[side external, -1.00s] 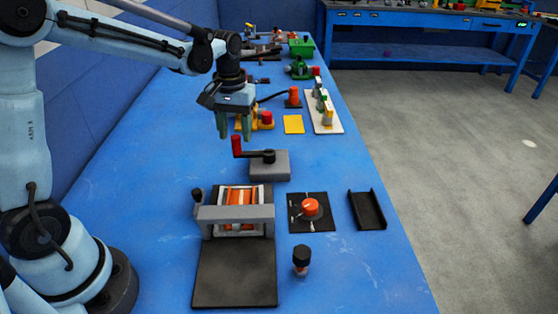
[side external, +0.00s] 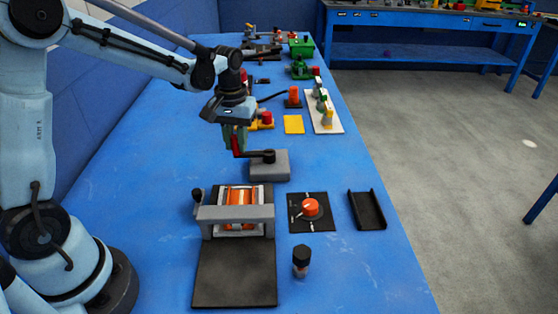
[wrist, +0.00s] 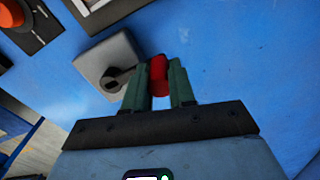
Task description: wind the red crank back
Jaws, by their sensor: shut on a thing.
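The red crank handle (wrist: 159,75) stands upright at the end of a black crank arm (side external: 256,155). The arm turns on a grey block (side external: 269,168) on the blue table and points left from its hub in the side view. My gripper (side external: 236,145) is down at the handle, its green fingers shut around it. In the wrist view my gripper (wrist: 160,82) has one finger on each side of the red handle. The fingers hide part of the handle and of the crank arm.
A grey-framed roller device (side external: 236,213) with a black plate stands in front of the crank. An orange knob (side external: 311,207) on a black panel and a black channel (side external: 368,209) lie to the right. A yellow pad (side external: 293,124) lies behind. The table left of the crank is clear.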

